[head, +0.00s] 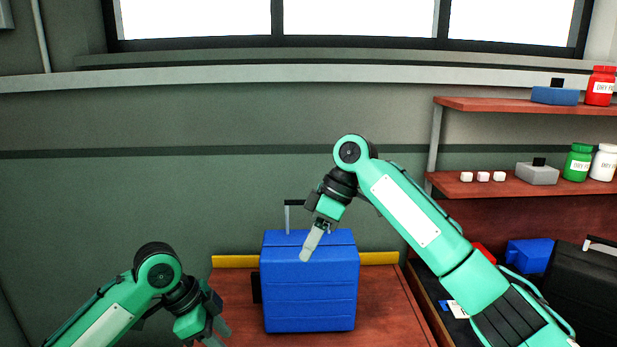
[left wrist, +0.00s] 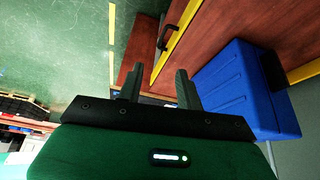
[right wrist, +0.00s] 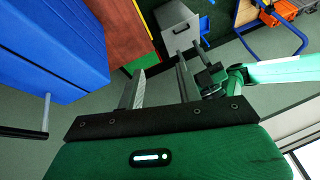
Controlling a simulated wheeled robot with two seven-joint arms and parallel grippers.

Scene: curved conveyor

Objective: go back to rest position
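My right gripper (head: 312,244) hangs in front of the upper part of a blue suitcase (head: 310,295) in the head view, pointing down. In the right wrist view its fingers (right wrist: 158,85) are apart with nothing between them. My left gripper (head: 217,332) is low at the left, near the table's left side. In the left wrist view its fingers (left wrist: 159,84) are also apart and empty. The suitcase stands upright on the reddish wooden table (head: 390,310). It also shows in the left wrist view (left wrist: 235,90) and the right wrist view (right wrist: 55,40).
A yellow strip (head: 235,261) runs along the table's back edge. Right of it, shelves (head: 480,106) hold bottles, small white cubes and blocks. A black case (head: 580,290) and a blue box (head: 528,254) lie below. The wall at the left is bare.

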